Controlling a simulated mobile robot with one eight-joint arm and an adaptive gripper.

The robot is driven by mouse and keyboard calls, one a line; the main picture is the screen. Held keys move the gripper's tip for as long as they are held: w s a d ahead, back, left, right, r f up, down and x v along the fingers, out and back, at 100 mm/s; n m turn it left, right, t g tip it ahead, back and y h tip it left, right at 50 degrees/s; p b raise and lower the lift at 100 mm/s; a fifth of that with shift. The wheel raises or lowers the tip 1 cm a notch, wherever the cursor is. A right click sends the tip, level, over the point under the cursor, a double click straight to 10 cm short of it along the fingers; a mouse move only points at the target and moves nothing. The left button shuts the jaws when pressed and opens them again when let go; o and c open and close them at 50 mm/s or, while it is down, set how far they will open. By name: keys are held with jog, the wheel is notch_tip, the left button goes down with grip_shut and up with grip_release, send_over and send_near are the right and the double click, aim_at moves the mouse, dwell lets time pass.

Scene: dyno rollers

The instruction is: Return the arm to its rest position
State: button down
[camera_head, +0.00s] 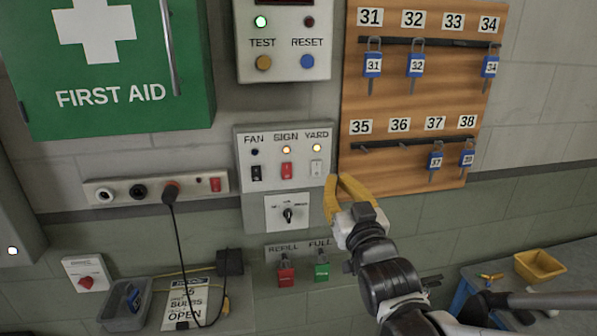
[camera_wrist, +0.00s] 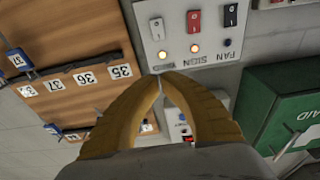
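My gripper (camera_head: 337,180) has yellow fingers and is raised in front of the wall, just below and to the right of the FAN/SIGN/YARD switch panel (camera_head: 286,192). In the wrist view my gripper (camera_wrist: 162,78) has its fingertips together with nothing held between them. The gap behind the tips is empty. My arm reaches up from the lower right in the head view. In the wrist view the switch panel (camera_wrist: 165,52) appears upside down beyond the fingertips. Whether the tips touch the panel cannot be told.
A wooden key board (camera_head: 420,100) with blue tagged keys is right of the gripper. A green first aid box (camera_head: 110,118) is at upper left. A rotary switch (camera_head: 270,226) and REFILL/FULL switches (camera_head: 285,275) are below the panel. A yellow bin (camera_head: 540,265) is at lower right.

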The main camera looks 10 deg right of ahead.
jog(key=shift+s, duration=0.1)
jog(key=s+f+g+b, duration=0.5)
jog(key=f+g+b, duration=0.1)
jog(key=f, duration=0.8)
jog(key=s+f+g+b, duration=0.5)
jog(key=s+f+g, duration=0.1)
jog(key=s+f, duration=0.7)
jog(key=shift+s+a+g, duration=0.25)
jog(key=shift+s+g, duration=0.05)
jog(key=shift+s, duration=0.85)
jog(key=shift+f, duration=0.1)
